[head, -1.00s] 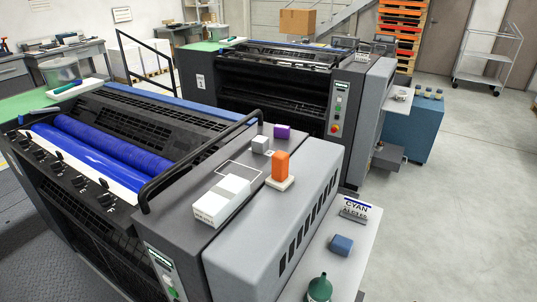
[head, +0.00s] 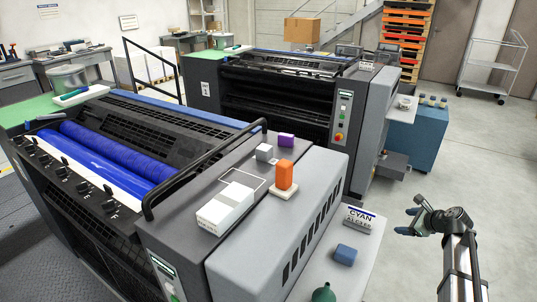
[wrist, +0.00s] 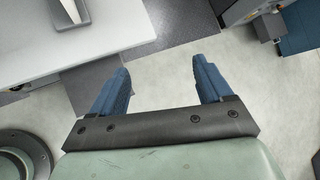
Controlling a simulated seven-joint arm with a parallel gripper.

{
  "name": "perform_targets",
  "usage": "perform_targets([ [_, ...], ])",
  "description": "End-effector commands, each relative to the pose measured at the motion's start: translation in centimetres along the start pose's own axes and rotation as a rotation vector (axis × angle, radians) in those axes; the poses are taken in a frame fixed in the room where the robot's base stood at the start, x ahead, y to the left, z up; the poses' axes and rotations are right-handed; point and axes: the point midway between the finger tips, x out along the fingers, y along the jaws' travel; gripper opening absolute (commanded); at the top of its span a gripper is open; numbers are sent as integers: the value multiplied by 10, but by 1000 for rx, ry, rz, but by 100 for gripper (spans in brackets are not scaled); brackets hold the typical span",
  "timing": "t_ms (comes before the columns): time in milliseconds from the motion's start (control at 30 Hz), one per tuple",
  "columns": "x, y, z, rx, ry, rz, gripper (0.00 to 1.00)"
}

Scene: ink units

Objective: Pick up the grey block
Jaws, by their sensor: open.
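The grey block (head: 264,152), a small light-grey cube, sits on the dark top of the near press in the head view. It stands just left of a purple block (head: 286,140) and behind an orange block (head: 285,174). My gripper (head: 406,221) is at the right of the head view, beyond the white side table and well apart from the grey block. In the wrist view my gripper (wrist: 161,66) has its two blue fingers spread, with only floor between them. The grey block is not in the wrist view.
The orange block stands on a pale pad (head: 283,191). A white box (head: 226,208) and a black rail (head: 200,165) are on the press.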

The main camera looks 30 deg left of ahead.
Motion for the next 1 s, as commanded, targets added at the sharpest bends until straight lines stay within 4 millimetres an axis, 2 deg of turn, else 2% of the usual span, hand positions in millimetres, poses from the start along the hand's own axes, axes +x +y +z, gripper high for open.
perform_targets([
  [33, -9, -22, 18, 33, -25, -28, 79],
  [200, -39, -69, 73, 150, -116, -90, 79],
  [367, -60, -96, 135, 236, -210, -104, 79],
  [467, -65, -98, 191, 274, -281, -70, 79],
  [500, -64, -92, 213, 281, -306, -46, 79],
  [667, -49, -52, 290, 272, -374, 75, 79],
  [800, -33, -4, 352, 241, -418, 195, 79],
  [1000, -21, 63, 424, 193, -464, 351, 79],
])
